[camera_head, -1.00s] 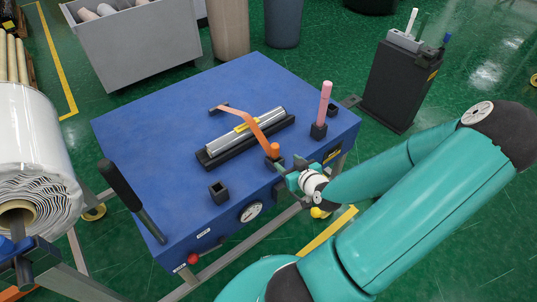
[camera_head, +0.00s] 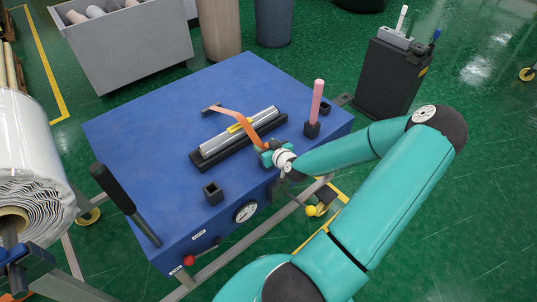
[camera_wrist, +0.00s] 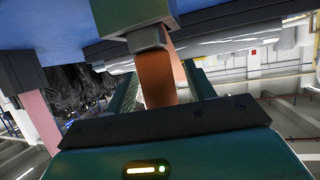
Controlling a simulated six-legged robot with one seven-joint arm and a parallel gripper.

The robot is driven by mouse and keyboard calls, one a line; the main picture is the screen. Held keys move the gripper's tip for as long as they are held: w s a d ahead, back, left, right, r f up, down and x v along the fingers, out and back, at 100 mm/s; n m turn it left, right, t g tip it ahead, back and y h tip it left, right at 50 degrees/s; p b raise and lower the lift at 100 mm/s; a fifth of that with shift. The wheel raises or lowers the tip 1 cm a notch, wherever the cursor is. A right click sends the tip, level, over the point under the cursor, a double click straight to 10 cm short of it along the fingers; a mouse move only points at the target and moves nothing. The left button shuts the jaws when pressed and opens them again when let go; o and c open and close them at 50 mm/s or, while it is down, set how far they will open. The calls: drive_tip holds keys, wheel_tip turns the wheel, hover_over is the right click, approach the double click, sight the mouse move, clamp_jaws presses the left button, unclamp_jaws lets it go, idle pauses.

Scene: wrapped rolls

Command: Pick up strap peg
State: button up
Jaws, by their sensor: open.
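The strap peg is largely hidden behind my gripper at the front edge of the blue table in the head view. Its orange strap (camera_head: 250,132) runs back over a silver roll (camera_head: 237,129) with a yellow label to a dark hook (camera_head: 211,108). My gripper (camera_head: 271,153) is at the strap's front end. In the wrist view, an orange piece (camera_wrist: 157,78) shows between my teal fingers, below a grey block (camera_wrist: 147,37). The gripper (camera_wrist: 160,88) looks open around it. I cannot tell whether a finger touches it.
A pink peg (camera_head: 317,99) stands upright in a black socket to the right on the blue table (camera_head: 150,120). An empty black socket (camera_head: 213,193) is at the front left. A black lever (camera_head: 115,190) rises at the left edge. The table's left half is mostly clear.

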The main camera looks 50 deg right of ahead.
drive_tip(key=shift+c, duration=0.4)
drive_tip(key=c, duration=1.1)
drive_tip(key=shift+w+r, duration=0.1)
